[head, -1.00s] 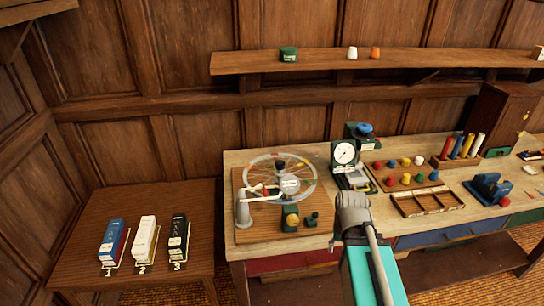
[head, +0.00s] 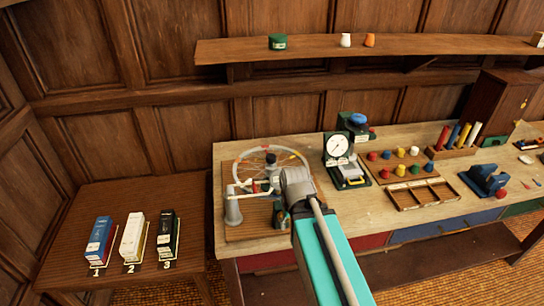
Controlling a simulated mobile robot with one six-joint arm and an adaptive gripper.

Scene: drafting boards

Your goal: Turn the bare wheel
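The wheel (head: 270,149) lies on a wooden base board (head: 246,234) at the left end of the workbench. It has a thin pale rim, spokes, small orange marks and a dark hub (head: 271,159). A grey post (head: 232,208) with a pale arm stands at its front left, and small red parts show beside the hub. My teal and grey arm reaches up from below, and its grey end covers the wheel's front right. My gripper's fingers do not show, so contact with the wheel cannot be told.
A dial gauge (head: 338,146) stands right of the wheel. Farther right are a rack of coloured knobs (head: 400,168), an empty divided tray (head: 420,194) and a blue device (head: 486,181). A side table (head: 120,190) at left holds three numbered boxes. A shelf (head: 400,47) runs above.

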